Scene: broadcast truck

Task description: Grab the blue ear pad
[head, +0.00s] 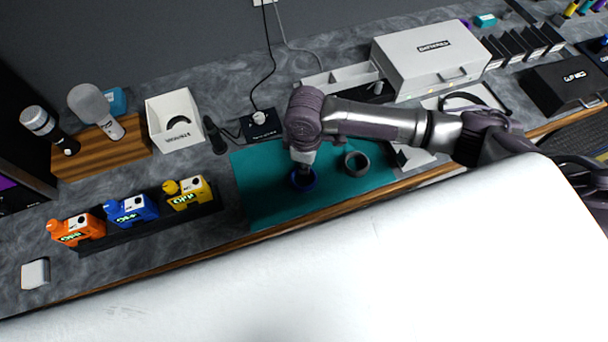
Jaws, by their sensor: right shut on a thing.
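The blue ear pad (304,181) is a dark blue ring on the teal mat (262,205) in the head view. My right gripper (303,168) reaches in from the right and points down at the ring. It is shut on the blue ear pad, at or just above the mat; I cannot tell if the pad touches it. The fingertips are small and partly hidden by the wrist. A grey ear pad (356,163) lies on the mat to the right. My left gripper is not in view.
Orange (78,231), blue (132,210) and yellow (188,194) devices stand in a black holder left of the mat. A white open box (174,122) and microphones are behind them. A white case (430,62) stands at the back right. The mat's left part is clear.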

